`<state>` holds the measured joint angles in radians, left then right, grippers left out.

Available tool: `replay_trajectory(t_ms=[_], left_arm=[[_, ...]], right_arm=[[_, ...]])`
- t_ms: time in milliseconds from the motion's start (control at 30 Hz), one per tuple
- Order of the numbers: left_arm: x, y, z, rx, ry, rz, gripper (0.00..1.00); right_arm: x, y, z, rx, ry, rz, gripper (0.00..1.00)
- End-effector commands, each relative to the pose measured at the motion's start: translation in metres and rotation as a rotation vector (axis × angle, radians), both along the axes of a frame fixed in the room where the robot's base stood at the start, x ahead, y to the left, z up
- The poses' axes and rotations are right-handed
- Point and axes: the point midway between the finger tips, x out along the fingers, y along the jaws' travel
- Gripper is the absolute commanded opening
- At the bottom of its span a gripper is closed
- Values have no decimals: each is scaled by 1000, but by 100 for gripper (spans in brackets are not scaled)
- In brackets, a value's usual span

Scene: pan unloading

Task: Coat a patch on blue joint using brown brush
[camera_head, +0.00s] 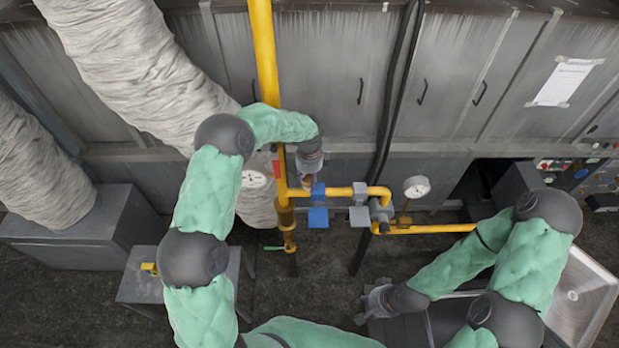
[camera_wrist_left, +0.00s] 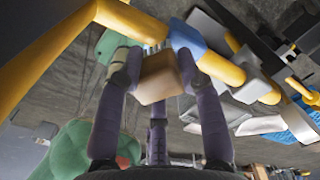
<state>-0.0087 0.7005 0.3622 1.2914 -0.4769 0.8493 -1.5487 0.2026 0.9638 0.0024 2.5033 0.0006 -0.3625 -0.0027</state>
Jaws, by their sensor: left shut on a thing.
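My left gripper (camera_head: 308,182) hangs above the yellow pipe, close to the blue joint (camera_head: 318,192). In the left wrist view its purple-grey fingers (camera_wrist_left: 163,85) are shut on the brown brush (camera_wrist_left: 158,80), whose brown block sits between them. The brush's bristle end points away from the gripper, beside the blue joint (camera_wrist_left: 187,38). I cannot tell whether the bristles touch the joint. No coated patch can be made out. My right gripper (camera_head: 373,302) is low at the right of centre, away from the pipe; its finger opening is too unclear to tell.
The yellow pipe (camera_head: 265,55) runs down and then right past a grey joint (camera_head: 359,193). Round gauges (camera_head: 416,187) flank it. A small grey table (camera_head: 140,287) stands at left, a metal sink (camera_head: 583,295) at right. Large wrapped ducts (camera_head: 135,65) and grey cabinets close off the back.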

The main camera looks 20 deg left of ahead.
Motion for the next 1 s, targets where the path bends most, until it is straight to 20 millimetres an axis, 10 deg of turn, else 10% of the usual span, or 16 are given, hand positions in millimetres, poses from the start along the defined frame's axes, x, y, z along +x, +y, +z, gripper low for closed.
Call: replay_trajectory(t_ms=[1000], left_arm=[[0,0,-13,0,0,0,11]], right_arm=[[0,0,-10,0,0,0,40]])
